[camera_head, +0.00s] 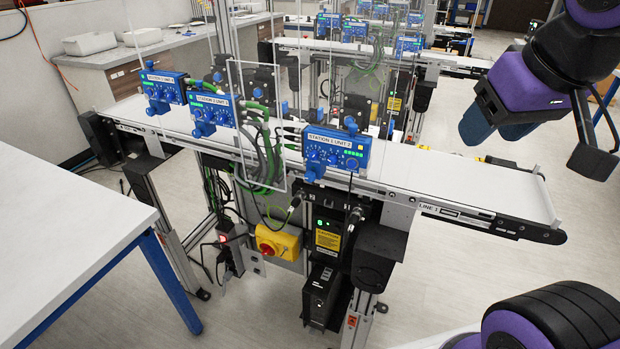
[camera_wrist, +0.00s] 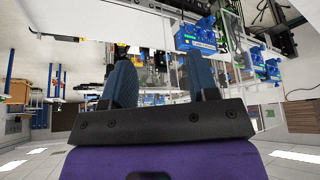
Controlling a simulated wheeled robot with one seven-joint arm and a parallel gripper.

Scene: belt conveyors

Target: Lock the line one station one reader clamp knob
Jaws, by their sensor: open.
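The line one conveyor (camera_head: 500,192) crosses the head view, with "LINE 1" on its side rail. Several blue reader units stand along it. My gripper (camera_head: 496,130) is open and empty, in the air above and right of the conveyor, well apart from the units. Its two blue fingers show in the wrist view (camera_wrist: 162,78).
Two more blue units (camera_head: 212,112) (camera_head: 162,88) sit further left on the belt, by a clear upright panel (camera_head: 258,128). A white table (camera_head: 70,235) stands at the left front. A second conveyor (camera_head: 455,60) runs behind. The belt's right end is clear.

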